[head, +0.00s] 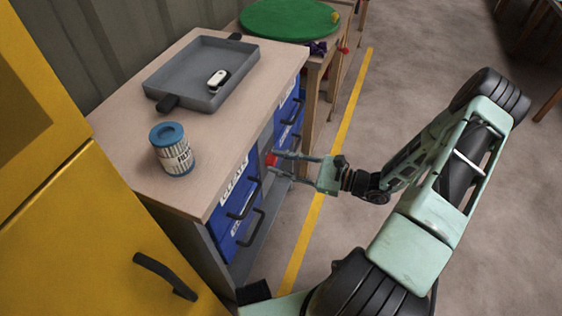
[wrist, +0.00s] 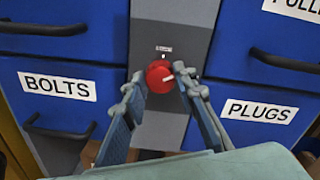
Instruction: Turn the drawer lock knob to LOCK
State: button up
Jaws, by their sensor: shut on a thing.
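The red lock knob (wrist: 159,77) sits on the grey panel (wrist: 172,45) between two columns of blue drawers. A small label (wrist: 164,48) above the knob is too small to read. In the head view the knob (head: 271,159) shows as a red spot on the cabinet front. My gripper (wrist: 157,82) is shut on the knob, one finger on each side; in the head view it reaches in from the right (head: 285,164).
Blue drawers labelled BOLTS (wrist: 57,87) and PLUGS (wrist: 259,111) flank the knob, with protruding dark handles. On the cabinet top (head: 205,175) are a grey tray (head: 190,75) and a blue-lidded jar (head: 174,152). A yellow cabinet (head: 110,230) stands left; open floor lies right.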

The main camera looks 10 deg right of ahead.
jog(key=n, duration=1)
jog(key=shift+s+f+n+h+b, duration=0.1)
jog(key=shift+n+h+b, duration=0.2)
jog(key=shift+h+b, duration=0.1)
dwell(0.3)
jog(key=o, duration=1.2)
jog(key=shift+c, duration=0.2)
jog(key=v, duration=1.2)
jog(key=shift+f, duration=0.1)
